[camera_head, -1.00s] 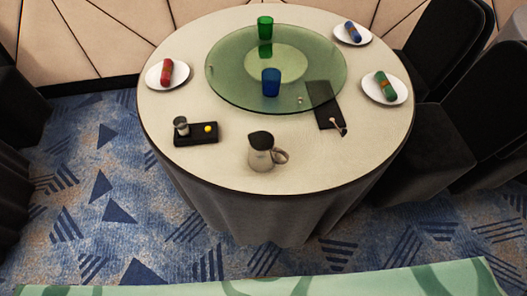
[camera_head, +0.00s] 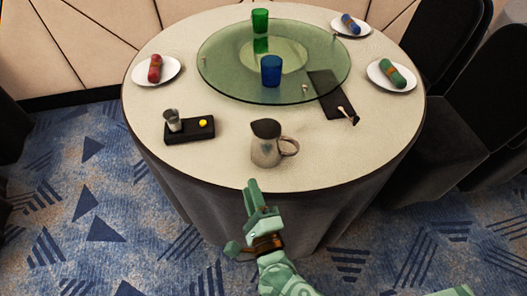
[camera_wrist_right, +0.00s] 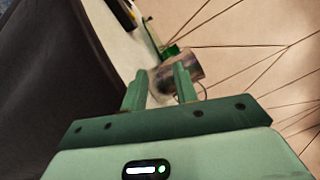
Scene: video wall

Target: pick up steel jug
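The steel jug (camera_head: 265,151) stands upright near the front edge of the round table, its dark mouth up and its handle to the right. My right gripper (camera_head: 252,188) is just in front of the table's near edge, below the jug in the head view and apart from it. In the right wrist view the two fingers (camera_wrist_right: 160,73) are spread with nothing held. The jug (camera_wrist_right: 193,57) shows beyond the fingertips there, partly hidden by them. My left gripper is not in view.
The table (camera_head: 215,172) carries a glass turntable (camera_head: 225,80) with a green cup (camera_head: 260,20) and a blue cup (camera_head: 271,71). A black tray (camera_head: 188,133) with a small metal cup (camera_head: 172,120) lies left of the jug. A dark mat (camera_head: 328,92) lies behind right. Chairs (camera_head: 455,125) stand right.

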